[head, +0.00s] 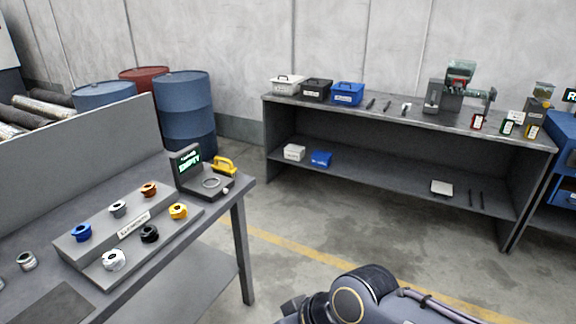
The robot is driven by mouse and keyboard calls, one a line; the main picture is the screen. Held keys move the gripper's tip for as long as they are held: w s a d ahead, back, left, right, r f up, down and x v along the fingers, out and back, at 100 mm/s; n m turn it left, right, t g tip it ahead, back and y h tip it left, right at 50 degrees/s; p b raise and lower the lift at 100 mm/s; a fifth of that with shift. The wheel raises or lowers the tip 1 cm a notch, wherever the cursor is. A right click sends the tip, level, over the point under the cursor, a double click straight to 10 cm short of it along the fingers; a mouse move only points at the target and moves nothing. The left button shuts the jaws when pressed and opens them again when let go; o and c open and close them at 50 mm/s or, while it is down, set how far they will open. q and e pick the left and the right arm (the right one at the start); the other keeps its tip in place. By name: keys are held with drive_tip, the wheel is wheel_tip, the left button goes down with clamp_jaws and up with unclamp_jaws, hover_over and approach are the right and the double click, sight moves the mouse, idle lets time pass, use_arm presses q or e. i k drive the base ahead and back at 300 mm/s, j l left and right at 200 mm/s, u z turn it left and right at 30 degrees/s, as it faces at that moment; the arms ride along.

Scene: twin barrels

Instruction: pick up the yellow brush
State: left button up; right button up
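A yellow object with an arched handle (224,165), which looks like the yellow brush, stands at the far right corner of the near grey table (212,222). It is behind a small dark device with a green-lit screen (187,160), which hides part of its lower side. Its bristles cannot be made out. Neither of my grippers is in view. A dark part of my own arm shows at the bottom edge, right of the table and well apart from the yellow object.
A stepped grey stand (75,250) with several coloured knobs is on the near table. A panel (60,150) rises along the table's back edge. Blue barrels (187,105) stand behind. A long shelf bench (400,120) with boxes and tools stands at the wall. The floor between is clear.

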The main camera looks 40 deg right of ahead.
sight(229, 171)
drive_tip(key=z, duration=0.95)
drive_tip(key=u, duration=3.25)
drive_tip(key=z, duration=3.15)
drive_tip(key=i+l, duration=0.3)
drive_tip(key=i, duration=0.2)
drive_tip(key=i+l, duration=0.25)
drive_tip(key=i, duration=0.25)
drive_tip(key=i+l, duration=0.3)
drive_tip(key=i, duration=0.2)
drive_tip(key=i+l+z, duration=0.1)
drive_tip(key=i+l, duration=0.2)
drive_tip(key=i, duration=0.2)
